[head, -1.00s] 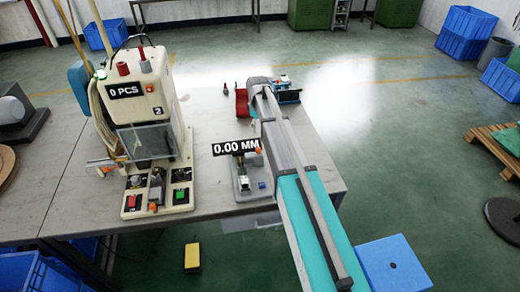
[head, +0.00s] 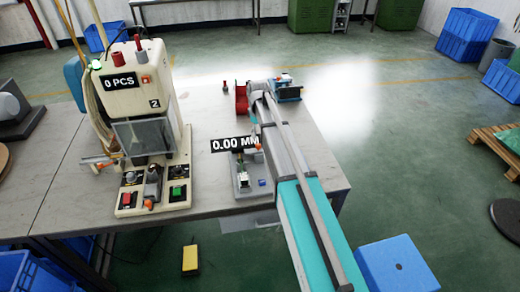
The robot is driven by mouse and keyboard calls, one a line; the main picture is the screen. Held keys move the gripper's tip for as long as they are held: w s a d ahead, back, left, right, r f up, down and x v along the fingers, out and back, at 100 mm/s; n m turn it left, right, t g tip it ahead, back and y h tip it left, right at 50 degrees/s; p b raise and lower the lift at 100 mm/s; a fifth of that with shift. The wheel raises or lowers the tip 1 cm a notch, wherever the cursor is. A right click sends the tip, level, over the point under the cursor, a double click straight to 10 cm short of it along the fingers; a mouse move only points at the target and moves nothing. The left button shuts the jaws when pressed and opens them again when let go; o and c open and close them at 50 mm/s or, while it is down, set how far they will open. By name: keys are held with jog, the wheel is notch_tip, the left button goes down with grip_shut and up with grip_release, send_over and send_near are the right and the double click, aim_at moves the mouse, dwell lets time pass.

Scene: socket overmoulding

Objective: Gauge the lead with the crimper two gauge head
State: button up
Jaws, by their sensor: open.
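The crimper marked 2 (head: 158,115) is a cream machine at the left of the table, with a "0 PCS" display and a clear guard. The gauge head (head: 243,178) is a small grey stand right of it, with a "0.00 MM" display (head: 235,144) above. A small orange part shows beside that display; I cannot tell what it belongs to. My arm reaches over the table just right of the gauge head. My gripper's jaws are hidden behind the arm or too small to make out. I cannot make out the lead.
A red item (head: 241,98) and a blue-black device (head: 287,90) stand by the far end of my arm. The table (head: 207,115) is bare between crimper and red item. A blue box (head: 398,268) is at the lower right, and a yellow block (head: 190,260) lies below the table edge.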

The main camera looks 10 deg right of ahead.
aim_at(258, 145)
jog(key=shift+f+b, duration=3.7)
jog(key=shift+f, duration=0.25)
grip_shut()
